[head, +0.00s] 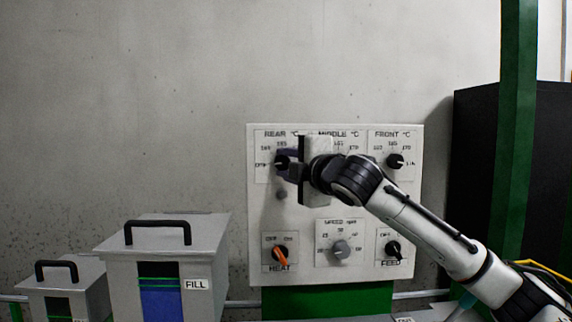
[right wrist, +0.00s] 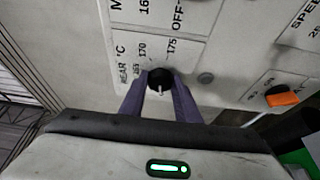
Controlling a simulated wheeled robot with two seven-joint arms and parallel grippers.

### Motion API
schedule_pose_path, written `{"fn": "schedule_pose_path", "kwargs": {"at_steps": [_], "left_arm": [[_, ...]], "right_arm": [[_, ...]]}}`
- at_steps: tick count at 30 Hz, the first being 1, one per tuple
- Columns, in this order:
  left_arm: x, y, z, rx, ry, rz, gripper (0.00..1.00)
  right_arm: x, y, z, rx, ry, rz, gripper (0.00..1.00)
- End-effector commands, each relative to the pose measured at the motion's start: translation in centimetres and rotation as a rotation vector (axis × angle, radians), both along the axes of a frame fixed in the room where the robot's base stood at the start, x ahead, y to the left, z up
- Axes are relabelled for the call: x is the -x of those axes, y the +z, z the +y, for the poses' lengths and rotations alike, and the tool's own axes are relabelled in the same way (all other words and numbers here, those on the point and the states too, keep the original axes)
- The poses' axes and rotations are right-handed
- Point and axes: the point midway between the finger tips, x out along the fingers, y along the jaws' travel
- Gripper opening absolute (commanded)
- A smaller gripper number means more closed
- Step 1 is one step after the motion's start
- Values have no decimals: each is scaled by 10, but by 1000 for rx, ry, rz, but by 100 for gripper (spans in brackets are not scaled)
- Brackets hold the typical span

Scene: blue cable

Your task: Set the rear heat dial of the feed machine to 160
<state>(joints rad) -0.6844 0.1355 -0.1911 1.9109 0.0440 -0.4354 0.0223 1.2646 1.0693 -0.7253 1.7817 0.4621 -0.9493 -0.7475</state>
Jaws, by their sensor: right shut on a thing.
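The rear heat dial (head: 282,162) is a black round knob at the upper left of the white control panel (head: 300,215). It also shows in the right wrist view (right wrist: 160,78), with a small white mark on its lower side there. Printed temperatures surround it; 170 and 175 are readable in the wrist view. My right gripper (head: 286,165) is at this dial, and its purple fingers (right wrist: 159,92) are shut on the knob from both sides. In the head view the gripper and wrist hide part of the rear scale and the middle dial. My left gripper is in neither view.
The front dial (head: 395,160), orange heat switch (head: 280,254), speed knob (head: 340,249) and feed switch (head: 393,249) share the panel. A FILL bin (head: 205,250) and a smaller bin (head: 85,275) stand left. A green post (head: 517,120) rises at right.

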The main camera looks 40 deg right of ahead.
Motion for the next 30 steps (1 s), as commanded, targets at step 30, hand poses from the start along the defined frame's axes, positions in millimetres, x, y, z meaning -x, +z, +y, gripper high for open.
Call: {"fn": "schedule_pose_path", "kwargs": {"at_steps": [30], "left_arm": [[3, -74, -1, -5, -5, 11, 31]], "right_arm": [[-1, -9, 3, -595, 2, -362, 7]]}}
